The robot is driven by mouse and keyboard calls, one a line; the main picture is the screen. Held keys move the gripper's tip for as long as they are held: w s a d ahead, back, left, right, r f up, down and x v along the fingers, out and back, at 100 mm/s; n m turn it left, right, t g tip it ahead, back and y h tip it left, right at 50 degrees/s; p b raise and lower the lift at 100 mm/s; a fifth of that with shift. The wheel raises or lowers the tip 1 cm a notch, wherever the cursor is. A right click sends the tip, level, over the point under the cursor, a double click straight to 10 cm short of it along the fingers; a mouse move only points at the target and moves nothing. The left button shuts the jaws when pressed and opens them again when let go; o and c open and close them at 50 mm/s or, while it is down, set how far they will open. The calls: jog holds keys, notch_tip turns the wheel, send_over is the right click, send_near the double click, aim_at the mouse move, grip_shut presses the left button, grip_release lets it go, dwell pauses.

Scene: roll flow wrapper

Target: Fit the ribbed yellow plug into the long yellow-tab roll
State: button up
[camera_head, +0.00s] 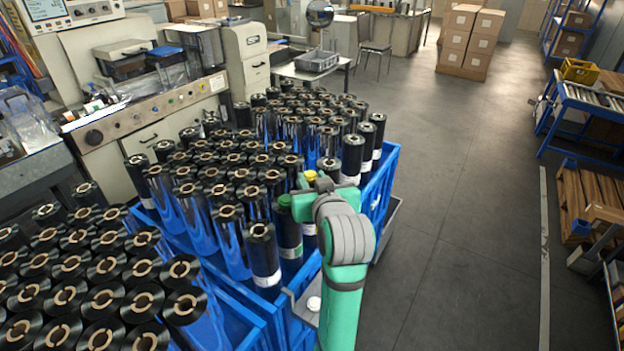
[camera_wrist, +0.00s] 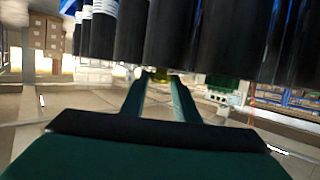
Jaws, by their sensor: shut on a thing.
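The ribbed yellow plug (camera_head: 310,176) shows as a small yellow patch beside the green end of my gripper (camera_head: 312,184) in the head view. A dark roll with a yellow tab (camera_head: 309,229) stands under the plug, partly hidden by my gripper and by a neighbouring roll. I cannot tell whether the plug touches this roll or is inside its end.
A machine (camera_head: 145,120) stands behind. The grey floor (camera_head: 450,200) at right is open.

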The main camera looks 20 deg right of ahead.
jog(key=shift+r, duration=0.5)
jog(key=shift+r, duration=0.3)
jog(key=shift+f, duration=1.3)
dwell(1.3)
jog(key=o, duration=0.8)
jog(key=shift+f, duration=0.1)
